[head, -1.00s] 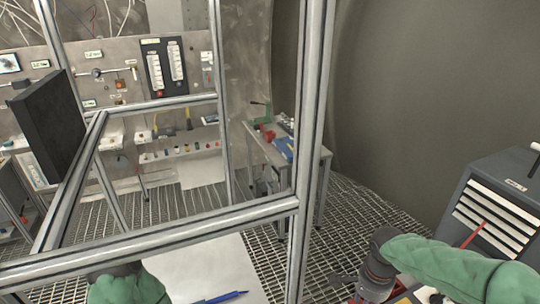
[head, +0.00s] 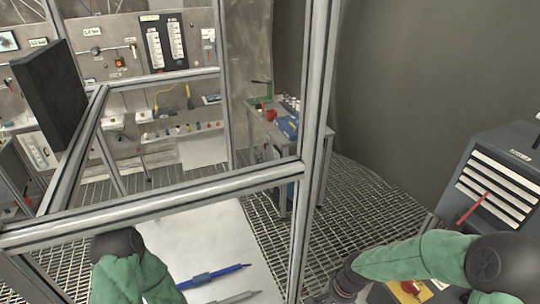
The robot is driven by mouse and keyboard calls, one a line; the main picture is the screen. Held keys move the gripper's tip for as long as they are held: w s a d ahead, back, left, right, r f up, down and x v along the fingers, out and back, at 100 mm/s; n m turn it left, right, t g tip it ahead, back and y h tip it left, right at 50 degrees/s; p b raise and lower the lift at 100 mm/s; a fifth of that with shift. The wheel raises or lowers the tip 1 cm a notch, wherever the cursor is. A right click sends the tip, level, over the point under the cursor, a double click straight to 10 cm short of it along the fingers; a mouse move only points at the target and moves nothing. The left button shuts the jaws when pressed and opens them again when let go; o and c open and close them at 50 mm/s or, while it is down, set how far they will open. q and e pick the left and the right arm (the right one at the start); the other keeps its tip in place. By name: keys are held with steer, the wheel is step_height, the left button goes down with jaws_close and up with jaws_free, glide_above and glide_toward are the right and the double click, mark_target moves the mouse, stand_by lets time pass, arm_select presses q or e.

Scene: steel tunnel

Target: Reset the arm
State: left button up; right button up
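My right arm, in a green sleeve (head: 415,257) with a dark round joint, reaches in from the right edge of the head view. Its dark wrist (head: 347,281) points down and left near the bottom edge. The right gripper is mostly cut off there, so its fingers cannot be made out. My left arm shows at the lower left as a green sleeve (head: 130,272) under a dark joint. The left gripper is out of view. No object is seen held.
A metal frame (head: 225,193) crosses the view in front of me. A blue pen-like tool (head: 212,276) and a grey one (head: 235,297) lie on a white surface (head: 190,240). A drawer cabinet (head: 495,180) stands at right, a workbench (head: 325,140) behind.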

steer(key=s+a+f+n+b, duration=0.1)
steer(key=s+a+f, duration=0.1)
steer(key=f, duration=0.5)
steer(key=s+a+f+n+y+b, duration=0.1)
steer(key=s+a+f+n+b, duration=0.1)
steer(key=s+f, duration=0.3)
steer(key=s+a+f+n+b, duration=0.1)
steer(key=s+a+f+n, duration=0.1)
steer(key=f, duration=0.8)
steer(key=shift+s+a+t+b, duration=0.3)
steer(key=shift+s+a, duration=0.05)
steer(key=shift+s, duration=0.5)
